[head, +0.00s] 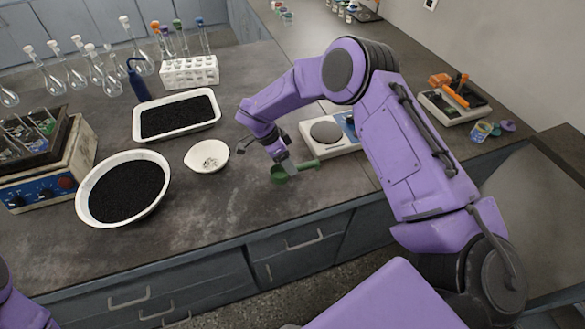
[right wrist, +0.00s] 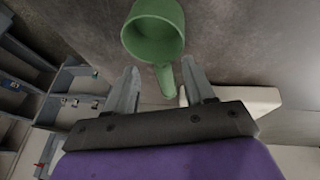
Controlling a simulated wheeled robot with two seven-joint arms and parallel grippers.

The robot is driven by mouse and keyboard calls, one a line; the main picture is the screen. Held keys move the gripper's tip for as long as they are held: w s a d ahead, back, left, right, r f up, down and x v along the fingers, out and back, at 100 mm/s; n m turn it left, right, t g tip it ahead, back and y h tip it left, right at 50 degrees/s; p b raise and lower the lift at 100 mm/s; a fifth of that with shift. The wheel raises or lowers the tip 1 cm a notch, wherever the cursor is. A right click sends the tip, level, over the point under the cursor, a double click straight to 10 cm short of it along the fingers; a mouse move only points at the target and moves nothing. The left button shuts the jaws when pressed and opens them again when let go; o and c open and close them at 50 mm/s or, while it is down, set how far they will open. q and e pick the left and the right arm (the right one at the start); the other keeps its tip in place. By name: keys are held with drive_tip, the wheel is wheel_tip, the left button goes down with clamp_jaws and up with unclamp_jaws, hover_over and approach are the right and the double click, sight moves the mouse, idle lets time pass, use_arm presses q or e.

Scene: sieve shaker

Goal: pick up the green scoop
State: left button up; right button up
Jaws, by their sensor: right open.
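The green scoop (head: 280,175) lies on the dark bench top near its front edge, its handle pointing right in the head view. In the right wrist view the scoop's round cup (right wrist: 153,32) is beyond the fingertips, and its handle runs back between the two fingers. My right gripper (head: 286,163) is at the scoop, its fingers open. In the right wrist view the open right gripper (right wrist: 163,82) has one finger on each side of the handle, not closed on it. My left gripper is out of view; only a bit of purple arm shows at the lower left.
A balance (head: 335,146) stands right behind the scoop. A small white bowl (head: 207,168) is to the left. Farther left are a round pan (head: 81,205) and a rectangular tray (head: 136,136) of black grains. The bench front edge is close to the scoop.

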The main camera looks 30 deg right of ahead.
drive_tip(key=x, duration=0.2)
drive_tip(key=shift+d+f, duration=0.15)
drive_tip(key=shift+f, duration=0.2)
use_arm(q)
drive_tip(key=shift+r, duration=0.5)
use_arm(e)
clamp_jaws()
drive_tip(key=shift+r, duration=0.15)
drive_tip(key=shift+r, duration=0.3)
drive_tip(key=r, duration=0.2)
drive_tip(key=shift+s+a+r+b, duration=0.1)
drive_tip(key=shift+a+r+b, duration=0.1)
drive_tip(key=shift+r+b, duration=0.15)
use_arm(q)
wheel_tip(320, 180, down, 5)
drive_tip(key=b, duration=0.3)
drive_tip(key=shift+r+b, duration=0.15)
drive_tip(key=shift+b, duration=0.2)
use_arm(e)
drive_tip(key=s+a+r, duration=0.7)
drive_tip(key=s+r, duration=0.2)
drive_tip(key=s, duration=0.2)
drive_tip(key=shift+a+r, duration=0.3)
drive_tip(key=shift+a, duration=0.05)
drive_tip(key=shift+s, duration=0.1)
